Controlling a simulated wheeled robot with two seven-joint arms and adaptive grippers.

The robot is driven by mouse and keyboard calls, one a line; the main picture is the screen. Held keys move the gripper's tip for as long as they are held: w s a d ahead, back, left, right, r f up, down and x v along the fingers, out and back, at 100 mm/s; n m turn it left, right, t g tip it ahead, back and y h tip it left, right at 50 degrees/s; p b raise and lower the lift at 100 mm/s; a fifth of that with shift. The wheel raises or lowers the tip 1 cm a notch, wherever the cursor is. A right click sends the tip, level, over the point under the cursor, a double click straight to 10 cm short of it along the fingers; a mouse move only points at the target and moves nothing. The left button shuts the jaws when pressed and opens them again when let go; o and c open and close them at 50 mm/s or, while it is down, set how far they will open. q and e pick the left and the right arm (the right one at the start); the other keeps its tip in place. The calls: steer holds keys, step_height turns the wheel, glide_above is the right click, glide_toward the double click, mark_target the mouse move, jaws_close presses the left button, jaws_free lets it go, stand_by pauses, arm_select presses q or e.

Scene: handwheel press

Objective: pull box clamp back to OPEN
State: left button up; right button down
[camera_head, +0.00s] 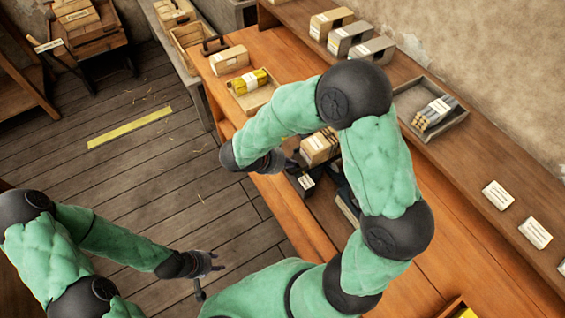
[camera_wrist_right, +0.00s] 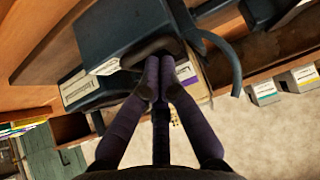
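The dark slate-blue metal body of the clamp (camera_wrist_right: 115,40) fills the upper left of the right wrist view, with a pale label on its face. A dark bar-like handle (camera_wrist_right: 138,54) crosses its front edge. My right gripper (camera_wrist_right: 161,62) has its purple fingers drawn together, tips at this bar; I cannot tell whether the bar is between them. In the head view my right gripper (camera_head: 278,160) reaches the dark press parts (camera_head: 303,184) beside a cardboard box (camera_head: 317,148); my arm hides much of the press. My left gripper (camera_head: 207,264) hangs empty over the floor, fingers apart.
A wooden tray with a yellow bundle (camera_head: 250,82) and a box (camera_head: 229,60) stand on the bench's far left. A grey tray (camera_head: 445,122) with rods and several boxes lie along the wall shelf. A curved dark strip (camera_wrist_right: 226,58) is close right of my right fingers.

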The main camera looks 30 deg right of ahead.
steer(key=shift+d+f, duration=0.15)
steer(key=a+p, duration=0.2)
steer(key=p, duration=0.3)
steer(key=shift+a, duration=0.2)
stand_by(0.3)
steer(key=shift+s, duration=0.1)
